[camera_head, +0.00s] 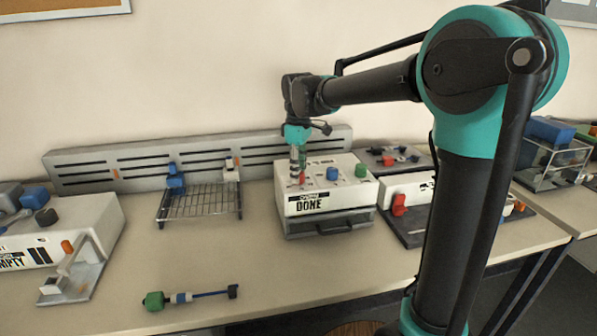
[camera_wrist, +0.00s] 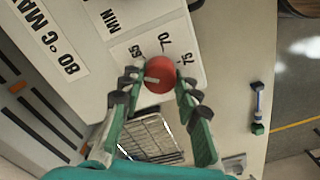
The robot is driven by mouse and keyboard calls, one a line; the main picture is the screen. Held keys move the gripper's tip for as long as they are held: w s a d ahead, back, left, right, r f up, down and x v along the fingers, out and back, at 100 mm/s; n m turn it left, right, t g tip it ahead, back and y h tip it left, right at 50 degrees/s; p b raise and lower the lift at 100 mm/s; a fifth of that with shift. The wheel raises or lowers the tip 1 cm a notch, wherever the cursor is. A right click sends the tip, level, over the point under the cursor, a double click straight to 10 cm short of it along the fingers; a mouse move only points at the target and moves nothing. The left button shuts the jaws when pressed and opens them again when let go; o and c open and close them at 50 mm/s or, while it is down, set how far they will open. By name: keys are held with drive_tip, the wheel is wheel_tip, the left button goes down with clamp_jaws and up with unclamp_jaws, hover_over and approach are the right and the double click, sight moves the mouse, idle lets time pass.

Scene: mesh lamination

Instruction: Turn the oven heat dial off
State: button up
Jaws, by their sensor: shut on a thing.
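The oven (camera_head: 306,205) is a white box on the bench with a dark drawer at its base and "DONE" on its front. A red dial (camera_head: 302,179), a blue knob (camera_head: 333,174) and a green knob (camera_head: 361,171) are on its top. My gripper (camera_head: 299,170) points down at the red dial. In the wrist view the red dial (camera_wrist: 160,75) sits between the fingertips of my gripper (camera_wrist: 160,83), which are shut on it. A pale mark shows on the dial's left part. Printed numbers 65, 70 and 75 lie around its far side.
A wire rack (camera_head: 198,202) stands left of the oven. A slotted grey rail (camera_head: 110,165) runs behind. A green-ended tool (camera_head: 190,297) lies at the front. A box with a red lever (camera_head: 399,204) stands close on the right.

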drive_tip(key=n, duration=0.6)
drive_tip(key=shift+n, duration=0.3)
idle(0.4)
drive_tip(key=o, duration=1.2)
drive_tip(key=shift+c, duration=0.2)
wheel_tip(320, 180, up, 12)
drive_tip(key=shift+s, duration=0.1)
